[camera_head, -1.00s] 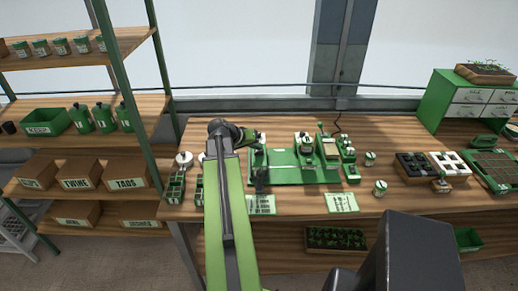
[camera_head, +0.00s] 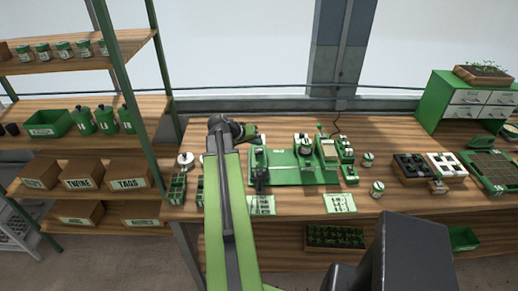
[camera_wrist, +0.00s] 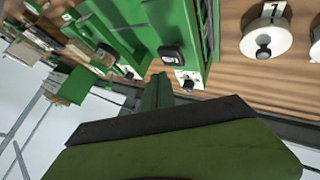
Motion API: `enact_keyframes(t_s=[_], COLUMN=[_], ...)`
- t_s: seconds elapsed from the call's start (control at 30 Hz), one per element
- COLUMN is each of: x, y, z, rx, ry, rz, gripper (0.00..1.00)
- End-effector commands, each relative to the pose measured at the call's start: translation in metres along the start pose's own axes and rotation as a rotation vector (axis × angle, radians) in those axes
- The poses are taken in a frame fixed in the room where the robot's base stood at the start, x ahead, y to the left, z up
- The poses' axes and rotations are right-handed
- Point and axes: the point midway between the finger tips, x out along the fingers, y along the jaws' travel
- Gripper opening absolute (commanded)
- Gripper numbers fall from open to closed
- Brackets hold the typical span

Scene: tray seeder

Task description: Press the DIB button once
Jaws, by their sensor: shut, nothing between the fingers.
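The green tray seeder (camera_head: 318,177) stands on the wooden bench in the head view, with dark-topped parts along its back and right. In the wrist view its green body (camera_wrist: 125,15) fills the upper left. A small black block with a white label (camera_wrist: 172,55) sits on it; the lettering is too small to read, so I cannot tell whether it is the DIB button. A black knob on a white plate (camera_wrist: 188,81) is just below. My gripper (camera_wrist: 160,82) is shut and empty, its tip close to the block; contact cannot be told. Its fingertips are unclear in the head view.
A white round weight with a black knob (camera_wrist: 265,38) is at upper right in the wrist view. Printed cards (camera_head: 340,202) lie before the seeder.

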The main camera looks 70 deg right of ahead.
Motion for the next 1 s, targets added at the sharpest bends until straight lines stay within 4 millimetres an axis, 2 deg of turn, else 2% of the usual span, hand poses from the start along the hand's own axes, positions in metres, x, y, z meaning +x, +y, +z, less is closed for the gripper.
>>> enact_keyframes(t_s=[0.1, 0.4, 1.0], x=[-0.013, -0.031, -0.029], y=[0.009, 0.023, 0.022], z=[-0.009, -0.023, -0.022], rx=[0.000, 0.000, 0.000], ry=[0.000, 0.000, 0.000], rz=[0.000, 0.000, 0.000], gripper=[0.00, 0.00, 0.00])
